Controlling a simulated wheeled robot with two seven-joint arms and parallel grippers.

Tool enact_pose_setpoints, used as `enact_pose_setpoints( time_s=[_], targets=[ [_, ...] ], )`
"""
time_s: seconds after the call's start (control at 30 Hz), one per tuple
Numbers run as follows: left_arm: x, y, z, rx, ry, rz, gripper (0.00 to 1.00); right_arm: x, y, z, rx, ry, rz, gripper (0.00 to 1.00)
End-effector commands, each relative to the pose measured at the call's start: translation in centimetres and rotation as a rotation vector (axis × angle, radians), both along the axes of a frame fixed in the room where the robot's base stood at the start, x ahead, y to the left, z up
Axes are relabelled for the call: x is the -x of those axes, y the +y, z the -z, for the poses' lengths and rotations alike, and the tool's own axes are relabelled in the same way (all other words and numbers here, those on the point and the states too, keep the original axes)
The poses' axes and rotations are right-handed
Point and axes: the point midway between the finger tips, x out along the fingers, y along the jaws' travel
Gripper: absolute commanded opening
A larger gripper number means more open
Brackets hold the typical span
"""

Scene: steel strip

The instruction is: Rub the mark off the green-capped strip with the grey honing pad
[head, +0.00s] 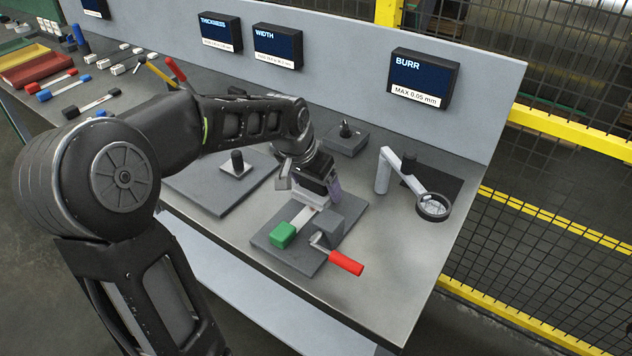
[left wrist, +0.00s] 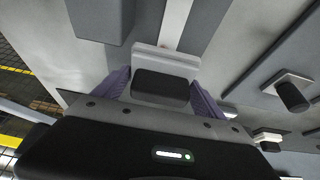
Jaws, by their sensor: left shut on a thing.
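The pale strip (head: 304,217) with a green cap (head: 283,235) lies on a dark grey fixture plate (head: 268,240), beside a clamp block (head: 343,214) with a red-handled lever (head: 345,263). My left gripper (head: 322,194) is over the strip's far part. In the left wrist view its purple fingers (left wrist: 160,92) are shut on the honing pad, a light grey plate (left wrist: 165,58) with a black grip. The strip (left wrist: 175,20) runs out from under the pad's edge, with a small reddish trace beside that edge. I cannot tell whether the pad touches the strip. My right gripper is out of view.
A magnifier on an arm (head: 432,206) stands to the right. A plate with a black knob (head: 237,164) lies left of the fixture, and a grey block (head: 345,139) stands behind. Capped strips and trays (head: 38,67) sit far left. The bench's right front is clear.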

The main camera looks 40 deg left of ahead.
Motion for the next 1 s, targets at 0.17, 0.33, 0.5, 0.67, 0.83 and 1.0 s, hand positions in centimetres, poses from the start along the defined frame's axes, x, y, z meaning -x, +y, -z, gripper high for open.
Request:
enact_pose_setpoints(
  time_s=[0.17, 0.33, 0.5, 0.67, 0.83, 1.0],
  targets=[
    [0.0, 0.0, 1.5, 0.000, 0.000, 0.000, 0.39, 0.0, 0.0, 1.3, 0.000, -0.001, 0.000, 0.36],
    [0.0, 0.0, 1.8, 0.000, 0.000, 0.000, 0.39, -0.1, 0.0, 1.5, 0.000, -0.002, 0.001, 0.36],
    [0.0, 0.0, 1.7, 0.000, 0.000, 0.000, 0.39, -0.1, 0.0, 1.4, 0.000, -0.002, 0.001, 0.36],
    [0.0, 0.0, 1.7, 0.000, 0.000, 0.000, 0.39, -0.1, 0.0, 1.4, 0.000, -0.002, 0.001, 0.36],
    [0.0, 0.0, 1.7, 0.000, -0.001, 0.000, 0.39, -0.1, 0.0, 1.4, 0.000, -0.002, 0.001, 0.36],
    [0.0, 0.0, 1.8, 0.000, -0.001, 0.000, 0.39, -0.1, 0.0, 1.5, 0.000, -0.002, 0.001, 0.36]
  ],
)
